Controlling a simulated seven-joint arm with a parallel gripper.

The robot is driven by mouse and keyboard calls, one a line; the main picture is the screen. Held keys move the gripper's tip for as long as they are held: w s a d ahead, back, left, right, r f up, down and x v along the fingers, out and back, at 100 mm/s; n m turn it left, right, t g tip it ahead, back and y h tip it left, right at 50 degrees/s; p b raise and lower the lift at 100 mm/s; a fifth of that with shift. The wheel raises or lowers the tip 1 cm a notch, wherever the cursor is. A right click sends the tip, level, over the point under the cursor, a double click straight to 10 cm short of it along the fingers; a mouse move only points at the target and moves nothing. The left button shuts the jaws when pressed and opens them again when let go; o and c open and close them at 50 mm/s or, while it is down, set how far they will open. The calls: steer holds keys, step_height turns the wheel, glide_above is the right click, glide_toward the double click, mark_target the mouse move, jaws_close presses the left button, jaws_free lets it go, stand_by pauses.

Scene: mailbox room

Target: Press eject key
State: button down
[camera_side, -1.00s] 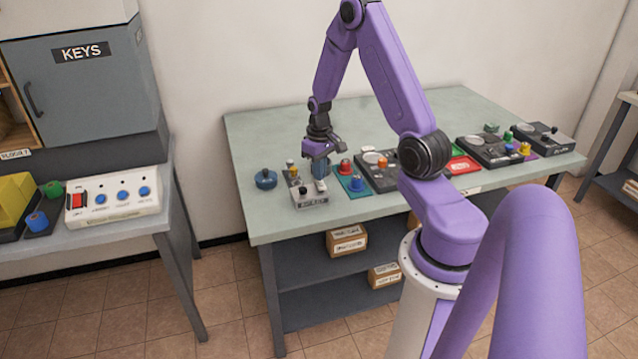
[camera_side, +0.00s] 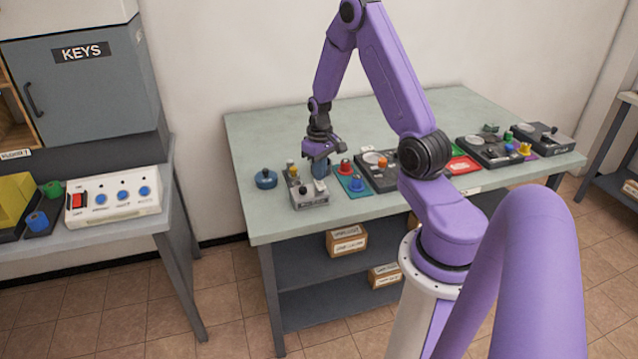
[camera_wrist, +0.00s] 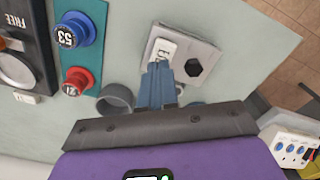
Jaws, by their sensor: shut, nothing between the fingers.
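A small grey box (camera_side: 311,200) sits near the front left of the work table; its label is too blurred to read here. In the wrist view this box (camera_wrist: 212,52) carries a white key (camera_wrist: 165,47) and a black hexagonal knob (camera_wrist: 193,67). My gripper (camera_side: 320,178) points down close behind the box. Its blue-grey fingers (camera_wrist: 158,68) are shut and empty, with their tips at the near edge of the white key. I cannot tell whether they touch it; the tips hide part of it.
A blue round knob (camera_side: 265,179) stands left of the box. A teal plate (camera_wrist: 84,45) with blue and red buttons lies beside it, then a dark panel (camera_side: 372,182). The table's front left is bare. A white button box (camera_side: 113,197) stands on another bench.

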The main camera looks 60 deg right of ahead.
mark_target(319, 183)
steer(key=shift+f, duration=1.1)
stand_by(0.4)
steer(key=shift+r, duration=3.55)
